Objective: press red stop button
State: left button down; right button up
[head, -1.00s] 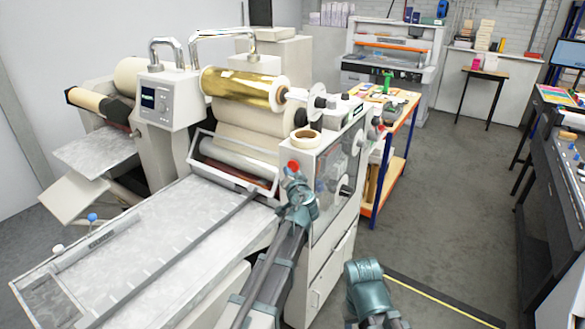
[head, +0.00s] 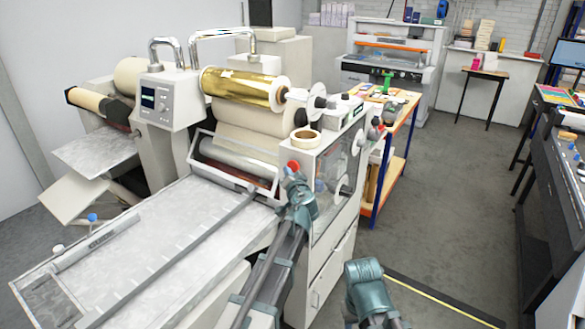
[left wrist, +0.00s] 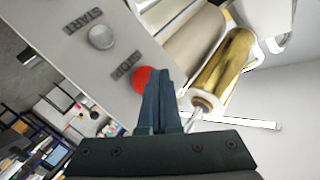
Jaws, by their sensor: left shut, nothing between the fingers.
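The red stop button (head: 292,167) is on the front panel of the laminating machine (head: 318,160), just beyond my left gripper (head: 291,177) in the head view. In the left wrist view the red button (left wrist: 142,79) sits beside the STOP label (left wrist: 124,66), its right side hidden by my closed fingers (left wrist: 160,82). The fingertips overlap the button in that view; I cannot tell whether they touch it. A grey START button (left wrist: 102,36) is further up the panel. Only part of my right arm shows at the bottom of the head view; its fingers are not seen.
A gold foil roll (head: 240,88) lies above the machine's rollers, and a tape roll (head: 305,138) rests on top of the panel housing. The flat feed table (head: 150,240) extends to the left. A workbench (head: 400,125) stands behind, with open floor at right.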

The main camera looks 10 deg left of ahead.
dwell(0.4)
pick_arm(q)
jog(key=shift+w+d, duration=0.15)
jog(key=shift+w, duration=0.25)
jog(key=shift+w+d, duration=0.15)
jog(key=shift+w, duration=0.25)
dwell(0.6)
jog(key=shift+s, duration=0.1)
jog(key=shift+s+a, duration=0.25)
jog(key=shift+s, duration=0.45)
jog(key=shift+s, duration=0.1)
jog(key=s, duration=0.1)
jog(key=s+a, duration=0.1)
jog(key=s, duration=0.2)
jog(key=shift+s+a, duration=0.25)
jog(key=shift+a, duration=0.1)
dwell(0.6)
